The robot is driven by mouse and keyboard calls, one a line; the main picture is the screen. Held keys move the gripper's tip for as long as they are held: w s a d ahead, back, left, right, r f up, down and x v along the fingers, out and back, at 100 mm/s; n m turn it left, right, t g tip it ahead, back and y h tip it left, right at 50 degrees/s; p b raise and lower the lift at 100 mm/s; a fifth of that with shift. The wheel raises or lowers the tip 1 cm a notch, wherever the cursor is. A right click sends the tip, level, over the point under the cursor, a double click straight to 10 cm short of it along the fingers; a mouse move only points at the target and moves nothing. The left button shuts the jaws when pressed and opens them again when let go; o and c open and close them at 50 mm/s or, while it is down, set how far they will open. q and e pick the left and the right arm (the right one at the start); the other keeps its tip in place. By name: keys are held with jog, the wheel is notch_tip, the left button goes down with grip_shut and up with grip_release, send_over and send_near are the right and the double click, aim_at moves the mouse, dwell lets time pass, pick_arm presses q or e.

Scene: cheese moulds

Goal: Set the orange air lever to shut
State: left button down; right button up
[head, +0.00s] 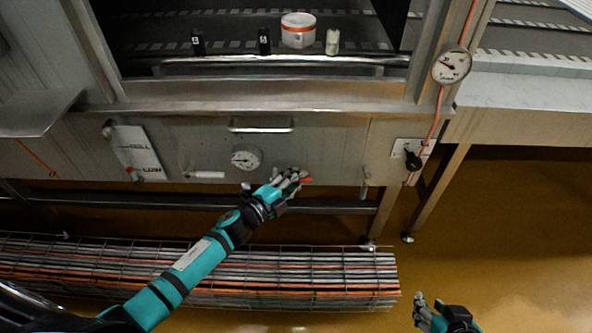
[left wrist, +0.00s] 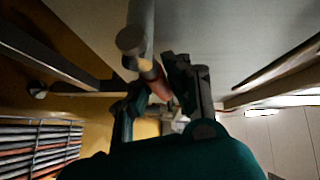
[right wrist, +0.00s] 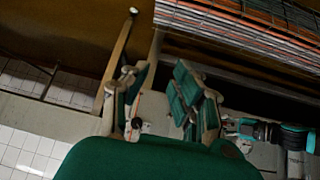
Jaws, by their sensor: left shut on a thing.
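My left gripper (head: 292,180) is at the front of the steel machine, below the horizontal handle and right of the lower dial gauge. It is shut on the orange air lever (head: 306,180), and only a bit of orange shows past the fingers. In the left wrist view the red-orange lever (left wrist: 160,87) lies between the fingers, next to a grey round-ended fitting (left wrist: 131,40). The lever's full angle is hidden by the fingers. My right gripper (head: 425,308) is low at the right, away from the machine. It looks open and empty in the right wrist view (right wrist: 160,95).
The dial gauge (head: 245,159) and a white-handled lever (head: 207,174) are left of my left gripper. A black knob (head: 413,160) is on a plate at right. A wire rack (head: 390,275) of slats lies below my left arm. The floor at right is clear.

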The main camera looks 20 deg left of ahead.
pick_arm(q)
jog(key=shift+m+g+p, duration=0.3)
jog(key=shift+m+p, duration=0.1)
jog(key=shift+p, duration=0.35)
jog(key=shift+f+y+p, duration=0.25)
jog(key=shift+y+p, duration=0.05)
jog(key=shift+p, duration=0.1)
pick_arm(e)
jog(key=s+d+f+g+h, duration=0.1)
jog(key=s+g, duration=0.3)
jog(key=s, duration=0.4)
jog(key=shift+d+f, duration=0.2)
jog(key=shift+d, duration=0.55)
pick_arm(q)
jog(key=shift+f, duration=0.2)
pick_arm(e)
jog(key=shift+s, duration=0.1)
pick_arm(q)
jog(key=c, duration=1.5)
grip_release()
jog(key=shift+s, duration=0.1)
jog(key=v, duration=1.2)
jog(key=shift+r, duration=0.15)
